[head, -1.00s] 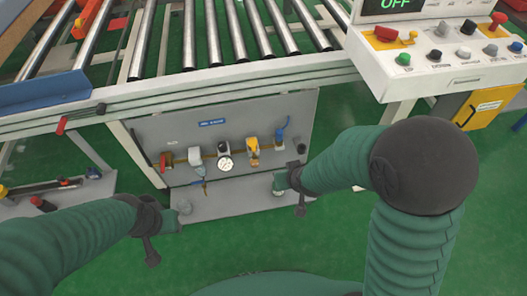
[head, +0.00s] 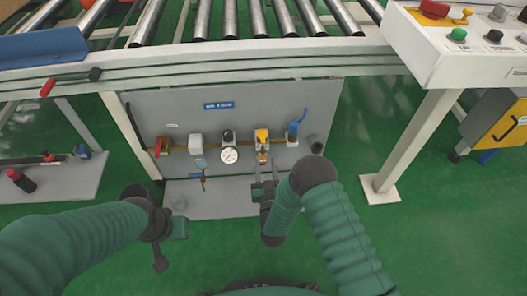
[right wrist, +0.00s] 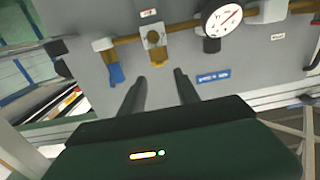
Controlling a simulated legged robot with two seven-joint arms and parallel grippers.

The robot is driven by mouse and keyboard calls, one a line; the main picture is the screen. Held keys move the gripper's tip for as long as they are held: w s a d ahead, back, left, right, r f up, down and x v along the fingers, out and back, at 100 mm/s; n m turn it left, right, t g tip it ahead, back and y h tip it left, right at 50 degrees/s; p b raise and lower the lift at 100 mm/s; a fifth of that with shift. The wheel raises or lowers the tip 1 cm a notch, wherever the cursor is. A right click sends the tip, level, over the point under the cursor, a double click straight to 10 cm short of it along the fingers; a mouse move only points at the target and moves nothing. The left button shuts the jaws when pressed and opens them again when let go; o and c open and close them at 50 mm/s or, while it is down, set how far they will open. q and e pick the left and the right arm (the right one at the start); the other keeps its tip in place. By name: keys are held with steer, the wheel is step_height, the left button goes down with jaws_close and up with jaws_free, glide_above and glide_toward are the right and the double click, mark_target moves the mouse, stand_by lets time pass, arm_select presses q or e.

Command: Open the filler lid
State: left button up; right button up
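The panel (head: 290,105) under the conveyor carries a brass pipe with several fittings. A yellow-topped fitting (head: 262,140), the likeliest place of the filler lid, sits right of the round gauge (head: 229,156); I cannot make out a separate lid. In the right wrist view, which shows the panel upside down, this fitting (right wrist: 153,42) is just beyond the fingertips. My right gripper (right wrist: 160,76) is open and empty, fingers pointing at it without visible contact. In the head view the right gripper (head: 263,187) is below the fitting. My left gripper (head: 178,230) is low at the left, its fingers unclear.
A blue-handled valve (head: 293,130) is right of the yellow-topped fitting; a red-handled valve (head: 160,148) is at the pipe's left end. Conveyor rollers (head: 205,18) and frame lie above. A control box (head: 455,45) is at upper right. Green floor (head: 360,135) is clear right of the panel.

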mark_target(263, 137)
steer(key=w+b, duration=0.3)
steer(key=w, duration=0.5)
steer(key=shift+w, duration=0.2)
jaws_close()
stand_by(0.9)
